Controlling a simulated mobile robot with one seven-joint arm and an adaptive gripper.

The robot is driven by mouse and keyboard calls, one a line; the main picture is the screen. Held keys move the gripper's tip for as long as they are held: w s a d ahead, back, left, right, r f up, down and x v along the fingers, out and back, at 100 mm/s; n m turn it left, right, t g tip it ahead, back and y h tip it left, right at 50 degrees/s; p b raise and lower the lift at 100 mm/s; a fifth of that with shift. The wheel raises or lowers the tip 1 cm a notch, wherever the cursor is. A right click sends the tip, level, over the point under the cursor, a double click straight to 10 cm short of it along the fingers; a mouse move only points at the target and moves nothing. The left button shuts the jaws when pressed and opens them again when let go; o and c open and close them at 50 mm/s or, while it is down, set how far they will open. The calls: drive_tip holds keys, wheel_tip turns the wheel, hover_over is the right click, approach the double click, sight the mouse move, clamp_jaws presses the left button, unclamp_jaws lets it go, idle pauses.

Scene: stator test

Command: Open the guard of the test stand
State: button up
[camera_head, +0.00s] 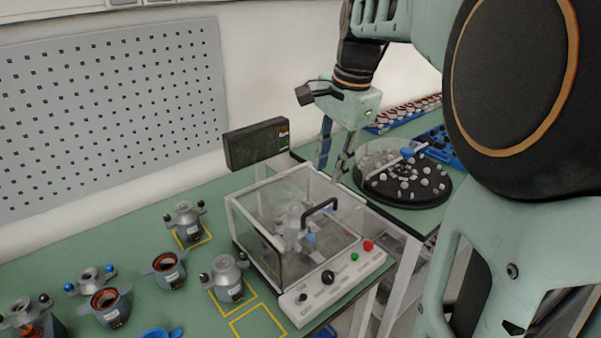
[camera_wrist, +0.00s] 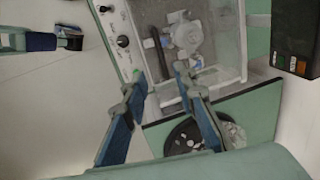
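The test stand's guard (camera_head: 285,200) is a clear box with a pale frame, and it looks shut. Its black handle (camera_head: 318,206) sits on the front side of the top. A grey stator part with a blue piece (camera_head: 303,238) shows through the guard. In the wrist view the guard (camera_wrist: 215,75) fills the upper middle, with its handle (camera_wrist: 157,52) towards the left. My gripper (camera_head: 334,172) hangs fingers down by the guard's back right corner, apart from the handle. The wrist view shows its fingers (camera_wrist: 160,77) spread with nothing between them.
A control panel (camera_head: 330,279) with knobs and green and red buttons runs along the stand's front. A black display box (camera_head: 256,144) stands behind it. A round dark tray of parts (camera_head: 412,190) is at the right. Several stators (camera_head: 170,269) stand at the left.

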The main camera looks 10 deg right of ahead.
sight(320, 205)
drive_tip(key=f, duration=0.3)
drive_tip(key=w+f, duration=0.1)
drive_tip(key=f, duration=0.2)
drive_tip(key=w+f+b, duration=0.1)
drive_tip(key=f, duration=0.3)
drive_tip(key=shift+a, duration=0.4)
drive_tip(key=shift+c, duration=0.4)
drive_tip(key=shift+r, duration=0.1)
clamp_jaws()
